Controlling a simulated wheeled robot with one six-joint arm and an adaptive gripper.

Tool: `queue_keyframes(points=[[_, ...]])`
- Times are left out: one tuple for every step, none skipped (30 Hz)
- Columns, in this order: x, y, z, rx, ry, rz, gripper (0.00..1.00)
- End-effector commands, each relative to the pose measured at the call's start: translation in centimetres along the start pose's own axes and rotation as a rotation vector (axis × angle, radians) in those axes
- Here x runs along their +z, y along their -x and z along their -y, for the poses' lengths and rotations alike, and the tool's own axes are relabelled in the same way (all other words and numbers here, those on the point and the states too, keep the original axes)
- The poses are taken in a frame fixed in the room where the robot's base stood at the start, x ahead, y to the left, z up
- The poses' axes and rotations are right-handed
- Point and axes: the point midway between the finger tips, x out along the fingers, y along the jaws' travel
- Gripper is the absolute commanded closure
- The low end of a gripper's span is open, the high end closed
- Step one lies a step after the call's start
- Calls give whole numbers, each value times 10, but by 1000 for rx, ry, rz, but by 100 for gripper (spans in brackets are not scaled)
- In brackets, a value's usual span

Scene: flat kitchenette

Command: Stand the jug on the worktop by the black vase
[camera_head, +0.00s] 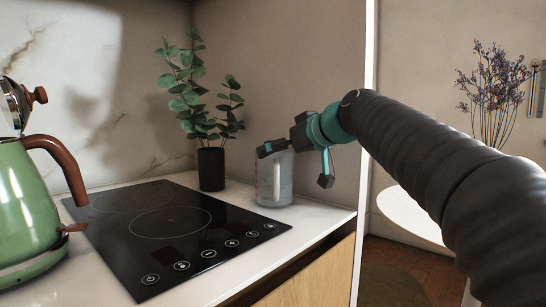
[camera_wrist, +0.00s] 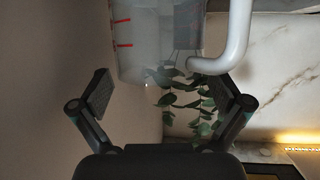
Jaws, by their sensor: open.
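The jug (camera_head: 282,187) is clear with a pale handle and stands upright on the white worktop (camera_head: 314,217), just right of the black vase (camera_head: 211,169) with a small gap between them. My gripper (camera_head: 296,165) is open at the jug's upper part, with one finger over its top and the other to its right. In the wrist view the picture is upside down; the jug (camera_wrist: 150,50), with red marks, shows beyond and between the spread fingers of my gripper (camera_wrist: 165,88). Its handle (camera_wrist: 239,40) is at the right. The fingers do not appear closed on it.
A black hob (camera_head: 165,225) lies left of the jug. A green kettle (camera_head: 25,205) with a brown handle stands at the far left. Leafy stems (camera_head: 190,95) rise from the vase. A wall is close behind the jug, and the worktop's edge is to its right.

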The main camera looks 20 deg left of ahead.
Motion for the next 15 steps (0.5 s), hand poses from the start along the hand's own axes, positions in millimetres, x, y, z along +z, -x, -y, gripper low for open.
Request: queue_keyframes(points=[[1, 12, -1, 3, 0, -2, 0], [1, 18, -1, 3, 1, -2, 0], [1, 27, -1, 4, 1, -2, 0], [1, 33, -1, 4, 0, -2, 0], [1, 38, -1, 3, 0, -2, 0], [0, 46, -1, 3, 0, -3, 0], [1, 51, -1, 3, 0, -2, 0], [1, 55, 0, 2, -1, -1, 0], [0, 61, 0, 2, -1, -1, 0], [0, 65, -1, 2, -1, -2, 0], [0, 69, -1, 2, -1, -1, 0], [1, 72, -1, 2, -1, 0, 0], [1, 75, -1, 1, -1, 0, 0], [1, 77, -1, 1, -1, 0, 0], [1, 79, 0, 1, -1, 0, 0]])
